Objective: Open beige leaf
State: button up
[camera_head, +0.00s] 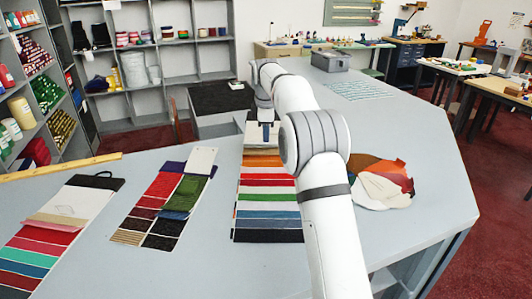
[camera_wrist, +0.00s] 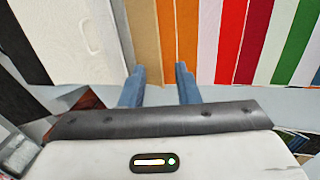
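The beige leaf (camera_wrist: 143,35) is a tan strip in the wrist view, between a white panel (camera_wrist: 75,40) and an orange leaf (camera_wrist: 167,35). It lies in the middle swatch set (camera_head: 268,208), near its far end. My gripper (camera_wrist: 160,75) is open and empty, with two blue fingers apart. The left fingertip overlaps the near edge of the beige leaf in the wrist view, and the right one overlaps the orange and white strips. I cannot tell whether they touch. The gripper (camera_head: 266,132) also shows in the head view, over the set's far end.
Two other swatch sets lie to the left, one with a green piece (camera_head: 187,192) and one with a pale panel (camera_head: 70,203). Leather-like pieces (camera_head: 385,184) lie right of my arm. A wooden ruler (camera_head: 60,167) lies at the far left edge. Bare counter (camera_head: 440,170) is at right.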

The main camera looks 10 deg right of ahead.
jog(key=f, duration=0.2)
jog(key=w+f, duration=0.1)
jog(key=f, duration=0.5)
jog(key=shift+w+d, duration=0.1)
jog(key=shift+w, duration=0.3)
jog(key=shift+c, duration=0.4)
grip_shut()
